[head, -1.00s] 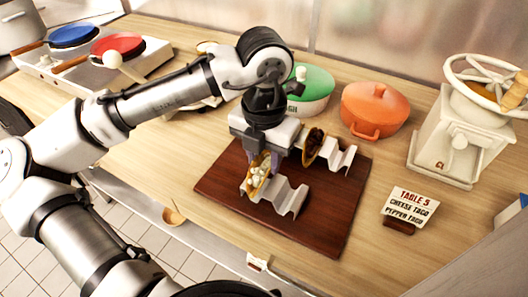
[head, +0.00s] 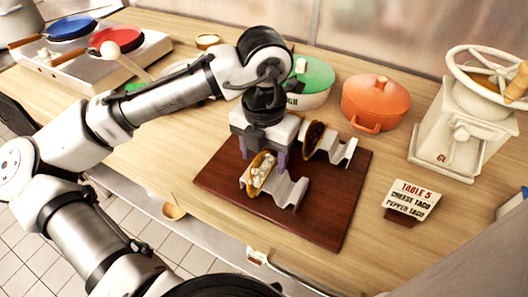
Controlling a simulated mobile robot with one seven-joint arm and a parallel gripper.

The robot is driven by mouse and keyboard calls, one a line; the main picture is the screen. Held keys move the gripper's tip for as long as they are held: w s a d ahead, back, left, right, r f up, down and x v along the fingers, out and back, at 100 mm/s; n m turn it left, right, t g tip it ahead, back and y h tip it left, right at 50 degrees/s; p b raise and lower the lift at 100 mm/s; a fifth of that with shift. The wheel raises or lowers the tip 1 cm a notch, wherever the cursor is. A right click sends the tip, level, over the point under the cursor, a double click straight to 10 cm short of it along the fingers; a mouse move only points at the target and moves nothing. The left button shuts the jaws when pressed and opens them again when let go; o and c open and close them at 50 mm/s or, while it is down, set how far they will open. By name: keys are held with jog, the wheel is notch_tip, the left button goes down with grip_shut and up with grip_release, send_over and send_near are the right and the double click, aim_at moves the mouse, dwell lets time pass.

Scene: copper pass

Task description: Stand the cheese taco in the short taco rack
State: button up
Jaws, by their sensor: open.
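The cheese taco (head: 262,173), a folded yellow shell with white filling, sits in the left slot of the nearer metal taco rack (head: 291,194), leaning a little. A farther metal rack (head: 342,151) holds a dark-filled taco (head: 314,135) in its left slot. I cannot tell for sure from their looks which rack is the short one. My gripper (head: 267,154) points down just over and behind the cheese taco. Its purple fingers are apart, one on each side of the shell's upper end, and it is open. Part of the taco's far end is hidden.
Both racks stand on a dark wooden board (head: 228,178). A green-lidded pot (head: 314,82), an orange pot (head: 375,103) and a white grinder (head: 462,130) stand behind and right. A table sign (head: 412,198) is right of the board. The board's front right is clear.

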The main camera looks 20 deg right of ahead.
notch_tip(320, 180, up, 14)
dwell(0.5)
jog(key=shift+f, duration=0.1)
